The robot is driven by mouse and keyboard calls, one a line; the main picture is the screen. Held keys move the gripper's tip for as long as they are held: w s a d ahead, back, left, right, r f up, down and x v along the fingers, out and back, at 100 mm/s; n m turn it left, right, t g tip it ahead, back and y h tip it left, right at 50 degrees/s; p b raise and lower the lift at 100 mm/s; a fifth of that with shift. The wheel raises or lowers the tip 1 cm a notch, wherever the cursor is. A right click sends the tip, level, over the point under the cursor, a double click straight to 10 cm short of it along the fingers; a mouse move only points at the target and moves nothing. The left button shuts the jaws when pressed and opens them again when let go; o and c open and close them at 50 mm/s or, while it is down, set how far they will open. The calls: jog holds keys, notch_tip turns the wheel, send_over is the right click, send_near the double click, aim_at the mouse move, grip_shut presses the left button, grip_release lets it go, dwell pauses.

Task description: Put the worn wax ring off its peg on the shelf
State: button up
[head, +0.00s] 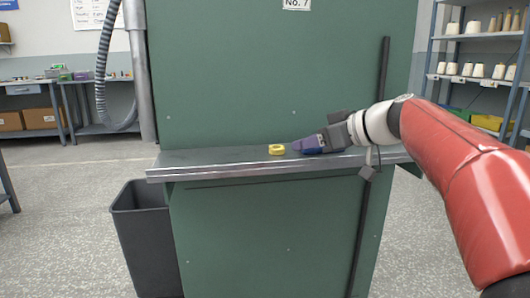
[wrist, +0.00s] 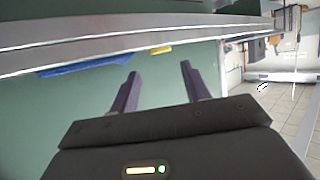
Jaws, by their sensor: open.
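The wax ring (head: 276,149) is yellow and lies on the narrow metal shelf (head: 200,171) of the green machine in the head view. No peg shows at the ring. My gripper (head: 296,147), with purple fingers, is just right of the ring, low over the shelf and pointing left. In the wrist view my gripper (wrist: 158,68) has its two fingers spread with nothing between them. A yellow piece, probably the ring (wrist: 160,49), shows beyond the fingertips, only partly visible.
A grey bin (head: 145,240) stands below the shelf's left end. A dark vertical bar (head: 383,80) runs down the machine front at right, near my arm. A blue strip (wrist: 85,65) shows in the wrist view. The shelf left of the ring is clear.

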aim_at(284, 155)
jog(key=x, duration=0.8)
jog(key=shift+r, duration=0.2)
jog(key=c, duration=0.8)
